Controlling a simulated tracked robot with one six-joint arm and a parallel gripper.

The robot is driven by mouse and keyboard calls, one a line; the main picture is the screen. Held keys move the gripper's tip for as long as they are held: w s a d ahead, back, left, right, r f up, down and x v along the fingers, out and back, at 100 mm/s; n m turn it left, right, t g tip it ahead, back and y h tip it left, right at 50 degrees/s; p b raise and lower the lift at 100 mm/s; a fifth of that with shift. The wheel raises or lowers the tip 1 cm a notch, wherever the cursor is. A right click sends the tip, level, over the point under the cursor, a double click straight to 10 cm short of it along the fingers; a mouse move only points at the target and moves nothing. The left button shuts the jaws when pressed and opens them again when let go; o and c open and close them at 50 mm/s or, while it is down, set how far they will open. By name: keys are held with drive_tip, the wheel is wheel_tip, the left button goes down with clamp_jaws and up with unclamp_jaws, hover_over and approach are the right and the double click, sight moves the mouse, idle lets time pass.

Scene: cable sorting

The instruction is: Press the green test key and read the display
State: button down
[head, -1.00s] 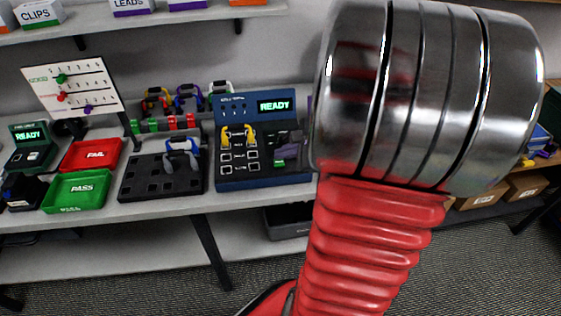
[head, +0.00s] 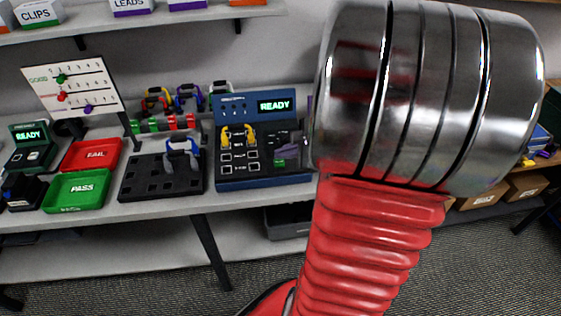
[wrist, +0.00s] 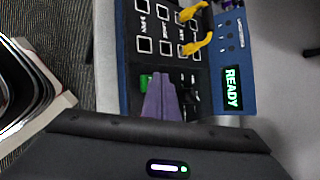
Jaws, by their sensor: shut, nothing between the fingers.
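The blue tester (head: 228,184) stands on the bench. Its display (head: 275,105) reads READY in green letters, and READY also shows on the display in the wrist view (wrist: 232,89). A yellow cable (head: 251,136) is in the tester's top sockets; it also shows in the wrist view (wrist: 196,44). The green test key (wrist: 145,81) shows beside my purple fingertips, partly hidden by them; a bit of the green key (head: 280,163) shows in the head view. My gripper (wrist: 158,77) is shut and empty over the key area. I cannot tell whether it touches the key.
Left of the tester are a black rack (head: 140,195) with a blue cable, a green PASS tray (head: 75,206) and a red FAIL tray (head: 90,168). A small green device (head: 32,158) also reads READY. My arm covers the right of the head view.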

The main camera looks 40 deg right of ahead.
sight(282, 164)
drive_tip(key=shift+f, duration=0.1)
drive_tip(key=shift+w+f, duration=0.1)
drive_tip(key=shift+f, duration=0.2)
drive_tip(key=shift+f, duration=0.35)
idle(0.9)
idle(0.4)
drive_tip(key=shift+r, duration=0.8)
drive_tip(key=shift+r, duration=2.5)
